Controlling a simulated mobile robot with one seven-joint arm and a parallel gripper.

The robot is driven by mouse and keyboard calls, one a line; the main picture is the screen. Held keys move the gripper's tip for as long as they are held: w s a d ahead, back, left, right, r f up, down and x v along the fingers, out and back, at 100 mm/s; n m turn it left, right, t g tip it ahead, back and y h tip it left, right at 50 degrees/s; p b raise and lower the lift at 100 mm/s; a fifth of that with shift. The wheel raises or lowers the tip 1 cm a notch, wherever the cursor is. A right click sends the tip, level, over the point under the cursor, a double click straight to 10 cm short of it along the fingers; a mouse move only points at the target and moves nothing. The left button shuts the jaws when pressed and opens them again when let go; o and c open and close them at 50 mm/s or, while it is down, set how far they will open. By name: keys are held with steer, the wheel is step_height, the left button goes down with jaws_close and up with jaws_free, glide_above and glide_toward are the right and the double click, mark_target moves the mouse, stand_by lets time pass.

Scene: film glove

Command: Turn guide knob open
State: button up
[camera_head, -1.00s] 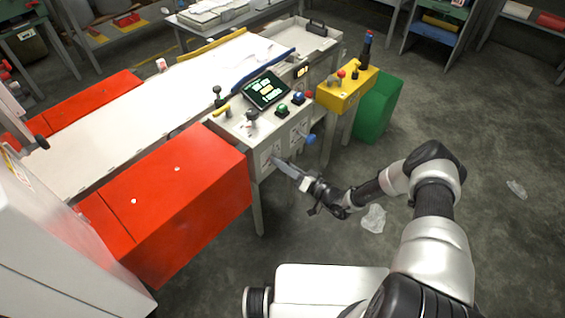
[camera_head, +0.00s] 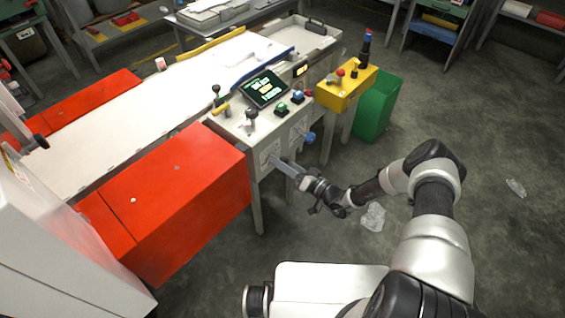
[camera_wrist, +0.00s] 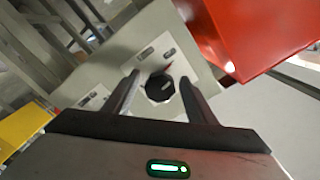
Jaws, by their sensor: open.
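A black round knob (camera_wrist: 160,87) sits on the pale front panel (camera_wrist: 133,57) of the machine in the wrist view. A light mark shows on its face. My gripper (camera_wrist: 158,80) is open, with one finger on each side of the knob. I cannot tell whether the fingers touch it. In the head view my gripper (camera_head: 275,160) reaches the front panel (camera_head: 268,149) below the control top, and the black knob is hidden there. A blue knob (camera_head: 310,138) stands to the right on the same front.
A red box (camera_head: 180,200) stands close to the left of my gripper. Buttons, levers and a screen (camera_head: 266,88) are on the control top. A yellow control box (camera_head: 345,88) and a green bin (camera_head: 377,108) stand to the right. Clear plastic (camera_head: 372,217) lies on the floor.

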steer(key=p+v, duration=0.1)
steer(key=v, duration=1.6)
steer(key=shift+s+d, duration=0.1)
steer(key=shift+d, duration=0.05)
steer(key=s+a+r+n+g+h, duration=0.1)
steer(key=s+r+n+g+h, duration=0.15)
steer(key=r+g, duration=0.7)
steer(key=s+a+r+n+g+h, duration=0.1)
steer(key=s+r+n+g+h, duration=0.15)
steer(key=r, duration=1.45)
steer(key=s+d+r+m+t+h, duration=0.2)
steer(key=s+r+m+t+h, duration=0.1)
steer(key=s+r, duration=0.5)
steer(key=s+d+r+m+t+h, duration=0.3)
steer(key=s+r+h, duration=0.3)
steer(key=r, duration=0.6)
steer(key=shift+s+d+m+t, duration=0.3)
steer(key=shift+s+d, duration=0.05)
steer(key=shift+s, duration=0.7)
